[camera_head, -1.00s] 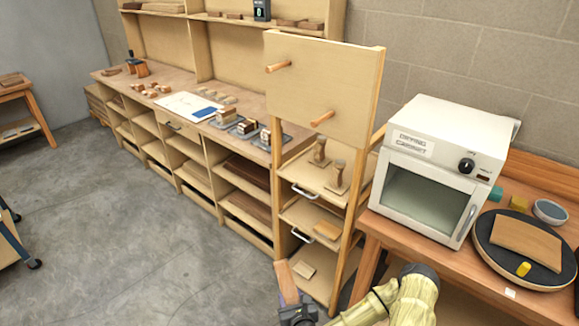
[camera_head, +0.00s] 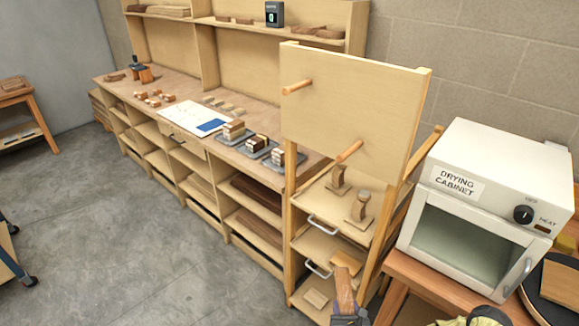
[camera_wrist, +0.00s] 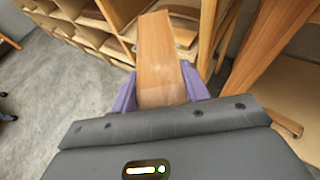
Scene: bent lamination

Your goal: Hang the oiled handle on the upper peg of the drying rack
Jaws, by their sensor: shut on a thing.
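The wooden handle (camera_head: 345,290) is a flat reddish-brown piece standing up from my gripper (camera_head: 349,320) at the bottom of the head view. In the wrist view the handle (camera_wrist: 158,62) is held between the purple fingers of my gripper (camera_wrist: 160,92), which is shut on it. The drying rack's tan panel (camera_head: 350,100) bears two pegs. The upper peg (camera_head: 297,87) is at the left and the lower peg (camera_head: 350,151) at the right; both look empty. The handle is below both pegs, in front of the rack's lower shelves. No hole in the handle shows.
Small wooden stands (camera_head: 338,181) are on the rack's shelf under the panel. The white drying cabinet (camera_head: 484,190) stands on a bench to the right. A long workbench (camera_head: 165,85) with blocks and a paper runs to the left. The grey floor (camera_head: 130,225) is open.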

